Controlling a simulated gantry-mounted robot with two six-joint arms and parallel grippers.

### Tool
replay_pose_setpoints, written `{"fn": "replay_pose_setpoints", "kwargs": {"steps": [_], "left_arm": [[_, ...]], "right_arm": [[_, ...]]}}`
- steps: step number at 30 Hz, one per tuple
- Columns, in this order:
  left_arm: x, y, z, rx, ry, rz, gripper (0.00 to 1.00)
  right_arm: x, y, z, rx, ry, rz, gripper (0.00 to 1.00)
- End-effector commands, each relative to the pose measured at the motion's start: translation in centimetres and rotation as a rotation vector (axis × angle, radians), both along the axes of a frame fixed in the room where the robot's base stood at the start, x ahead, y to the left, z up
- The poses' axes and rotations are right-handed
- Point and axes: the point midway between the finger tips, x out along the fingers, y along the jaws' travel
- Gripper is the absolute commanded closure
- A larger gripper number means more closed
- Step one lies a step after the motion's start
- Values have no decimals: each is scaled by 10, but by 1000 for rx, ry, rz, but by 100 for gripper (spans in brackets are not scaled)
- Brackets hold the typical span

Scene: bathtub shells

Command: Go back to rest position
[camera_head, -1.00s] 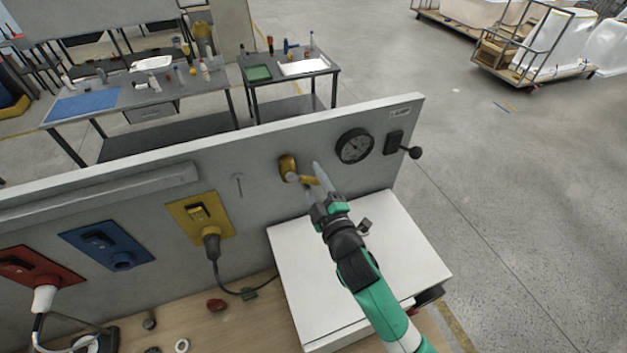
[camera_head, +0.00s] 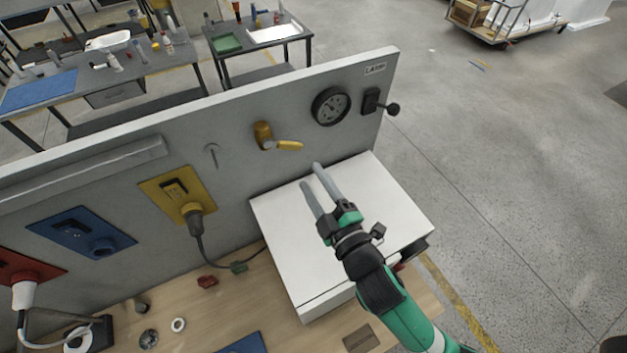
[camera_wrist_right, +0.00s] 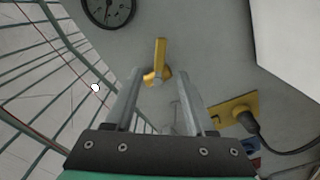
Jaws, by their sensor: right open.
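My right gripper (camera_head: 311,186) is open and empty. In the head view it appears over the white box (camera_head: 285,230), its fingers pointing toward the grey panel (camera_head: 232,115). A yellow valve handle (camera_head: 288,145) on the panel points to the right, and the fingertips are apart from it. In the right wrist view the gripper's two fingers (camera_wrist_right: 160,95) are spread, and the yellow handle (camera_wrist_right: 160,55) shows beyond and between them. My left gripper is in neither view.
The panel also carries a gauge (camera_head: 330,106), a black lever switch (camera_head: 372,101), a yellow socket (camera_head: 172,190) with a plugged cable, and a blue socket (camera_head: 80,232). Small parts lie on the wooden bench (camera_head: 185,290). Open floor (camera_head: 520,180) lies to the right.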

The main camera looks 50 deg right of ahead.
Motion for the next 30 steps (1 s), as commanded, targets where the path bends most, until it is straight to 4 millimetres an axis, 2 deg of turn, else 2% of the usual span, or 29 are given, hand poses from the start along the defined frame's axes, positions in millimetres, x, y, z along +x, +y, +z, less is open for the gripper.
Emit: {"fn": "replay_pose_setpoints", "kwargs": {"steps": [10,12,14,17,18,20,21,22,24,27,30], "left_arm": [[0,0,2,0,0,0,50],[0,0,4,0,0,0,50],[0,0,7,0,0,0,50],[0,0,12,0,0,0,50],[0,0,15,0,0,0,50],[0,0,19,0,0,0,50],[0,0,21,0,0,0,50],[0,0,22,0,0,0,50],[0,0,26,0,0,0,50],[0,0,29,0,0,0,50],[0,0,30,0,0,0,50]], "right_arm": [[1,-1,4,0,-4,-1,45],[6,-1,18,2,-32,-3,45],[13,-2,43,6,-83,-6,45],[27,-1,112,28,-223,1,45],[30,1,147,51,-296,15,45],[32,5,201,105,-411,51,45],[31,8,237,150,-491,85,45],[28,11,263,189,-549,116,45],[16,20,323,290,-684,210,45],[-10,36,395,441,-845,377,45],[-37,55,442,596,-938,571,45]]}}
